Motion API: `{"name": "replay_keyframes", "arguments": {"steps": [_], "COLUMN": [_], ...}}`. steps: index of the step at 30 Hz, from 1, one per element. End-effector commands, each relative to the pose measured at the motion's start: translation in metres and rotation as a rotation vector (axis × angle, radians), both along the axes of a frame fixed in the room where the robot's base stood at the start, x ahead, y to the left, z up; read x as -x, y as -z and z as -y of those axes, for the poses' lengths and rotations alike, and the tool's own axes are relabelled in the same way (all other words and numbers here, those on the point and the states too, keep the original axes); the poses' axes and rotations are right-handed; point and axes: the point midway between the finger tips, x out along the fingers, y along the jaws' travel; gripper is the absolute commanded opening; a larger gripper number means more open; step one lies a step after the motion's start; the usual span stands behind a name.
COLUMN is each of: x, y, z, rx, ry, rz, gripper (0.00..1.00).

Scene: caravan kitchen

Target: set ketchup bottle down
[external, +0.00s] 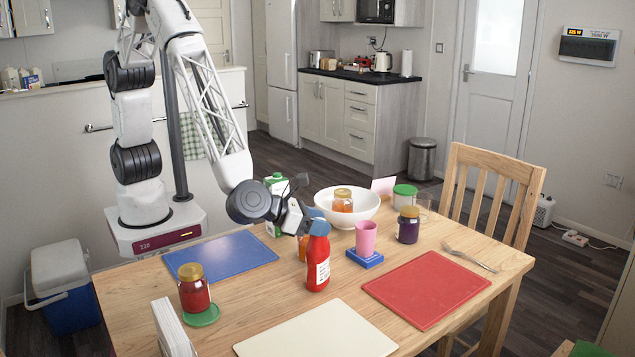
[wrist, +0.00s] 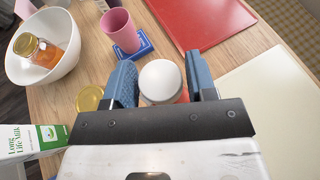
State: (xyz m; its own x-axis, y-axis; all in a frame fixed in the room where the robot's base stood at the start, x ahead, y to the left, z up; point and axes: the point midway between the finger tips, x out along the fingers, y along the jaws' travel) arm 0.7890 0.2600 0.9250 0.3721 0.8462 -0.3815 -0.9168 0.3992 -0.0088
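The red ketchup bottle (external: 318,268) with a white label is upright near the middle of the wooden table. I cannot tell whether its base touches the tabletop. My gripper (external: 316,222) is at the bottle's top, reaching in from the left. Most of the bottle's body is hidden beneath the cap in that view.
A white bowl (external: 368,205) and milk carton (external: 272,226) are behind. Red (external: 428,288), cream (external: 318,333) and blue (external: 221,255) boards lie around. A red jar (external: 194,295) stands left.

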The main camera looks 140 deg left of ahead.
Motion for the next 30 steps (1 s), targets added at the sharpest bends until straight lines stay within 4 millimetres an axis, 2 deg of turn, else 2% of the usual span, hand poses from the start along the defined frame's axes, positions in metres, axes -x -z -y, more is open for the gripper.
{"name": "replay_keyframes", "arguments": {"steps": [1,3,17,23,30], "x": [0.0,0.0,0.001,0.007,0.02], "y": [0.0,0.0,-0.004,-0.011,-0.024], "z": [0.0,0.0,0.002,0.016,0.047], "rx": [0.0,0.0,-0.001,-0.001,0.0], "ry": [0.0,0.0,0.001,0.001,0.002], "rz": [0.0,0.0,0.001,0.001,0.001], "gripper": [0.59,0.68,0.68,0.68,0.68]}}
